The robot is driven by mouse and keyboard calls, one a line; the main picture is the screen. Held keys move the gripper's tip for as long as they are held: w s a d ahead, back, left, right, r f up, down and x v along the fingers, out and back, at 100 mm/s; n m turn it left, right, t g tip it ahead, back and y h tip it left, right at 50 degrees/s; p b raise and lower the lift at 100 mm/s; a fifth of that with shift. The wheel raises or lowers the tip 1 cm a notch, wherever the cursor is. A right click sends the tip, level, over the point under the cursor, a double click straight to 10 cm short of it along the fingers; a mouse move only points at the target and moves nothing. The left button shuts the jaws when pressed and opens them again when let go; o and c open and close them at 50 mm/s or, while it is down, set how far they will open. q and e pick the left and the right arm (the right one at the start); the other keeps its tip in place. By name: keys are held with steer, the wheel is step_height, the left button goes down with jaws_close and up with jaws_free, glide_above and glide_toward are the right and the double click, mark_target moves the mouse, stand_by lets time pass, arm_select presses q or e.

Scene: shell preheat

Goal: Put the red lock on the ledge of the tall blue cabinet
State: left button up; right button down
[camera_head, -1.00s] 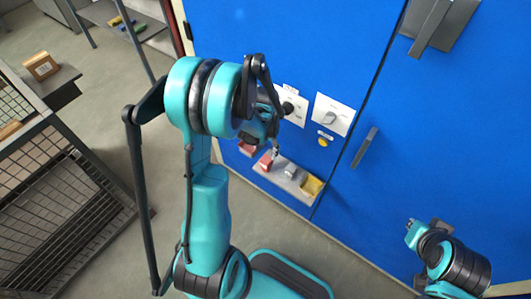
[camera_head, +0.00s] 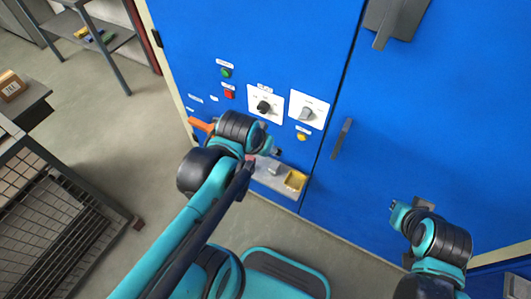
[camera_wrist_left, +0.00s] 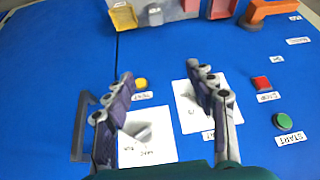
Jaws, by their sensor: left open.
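The tall blue cabinet (camera_head: 260,40) fills the middle and right of the head view. Its grey ledge (camera_head: 270,181) sits low on the front, and also shows at the top of the left wrist view (camera_wrist_left: 168,18). A red item, apparently the red lock (camera_wrist_left: 191,5), is on the ledge at the top edge of the left wrist view, partly cut off. My left gripper (camera_wrist_left: 160,78) is open and empty in front of the cabinet's switch plates, with the ledge beyond its fingertips. My right gripper (camera_head: 397,212) is apart from the ledge, fingers unclear.
A yellow bin (camera_head: 295,180) and a grey piece (camera_wrist_left: 154,14) are on the ledge. An orange handle (camera_wrist_left: 262,12) sticks out beside it. Switch plates (camera_head: 308,110), buttons and a door handle (camera_head: 342,138) are on the cabinet front. A wire-sided rack (camera_head: 50,225) stands left.

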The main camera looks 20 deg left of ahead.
arm_select(q)
steer(key=shift+s+d+r+t, duration=0.2)
steer(key=shift+s+d+t, duration=0.15)
steer(key=shift+s+d, duration=0.25)
steer(key=shift+s+d+r+t, duration=0.2)
steer(key=shift+s+d+t, duration=0.15)
steer(key=shift+s, duration=0.35)
